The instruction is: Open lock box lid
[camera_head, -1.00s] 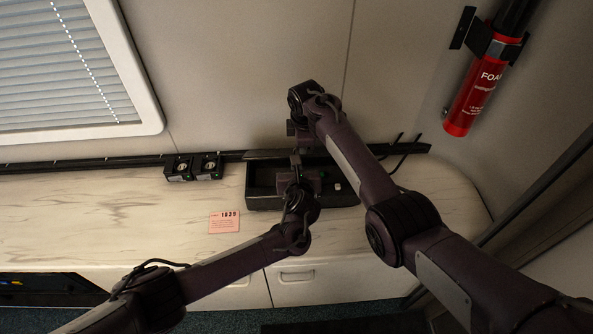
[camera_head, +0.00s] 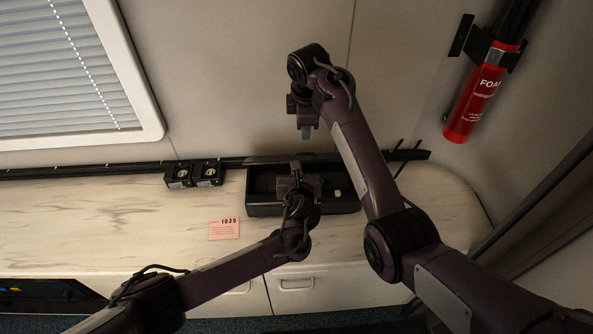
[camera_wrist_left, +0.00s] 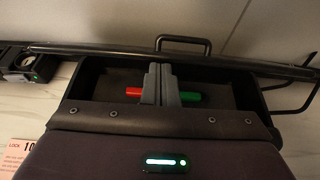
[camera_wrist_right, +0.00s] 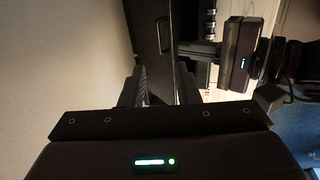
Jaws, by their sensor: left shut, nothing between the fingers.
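The black lock box (camera_head: 262,209) stands on the counter against the wall, its top open and its inside showing. Its lid seems to be the dark strip (camera_head: 265,158) along the back edge, seen nearly edge-on. A metal handle (camera_wrist_left: 183,41) sticks up behind it in the left wrist view. My left gripper (camera_head: 296,170) is over the box, fingers shut together and empty (camera_wrist_left: 160,84). A red piece (camera_wrist_left: 133,92) and a green piece (camera_wrist_left: 191,97) show inside, either side of the fingers. My right gripper (camera_head: 306,133) is above and behind the box, fingers apart (camera_wrist_right: 160,88), touching nothing visible.
Two small black padlock-like units (camera_head: 194,173) stand left of the box. A pink note (camera_head: 224,229) lies on the pale counter (camera_head: 110,215), which is clear to the left. A black rail (camera_head: 80,172) runs along the wall. A red extinguisher (camera_head: 472,110) hangs at the right.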

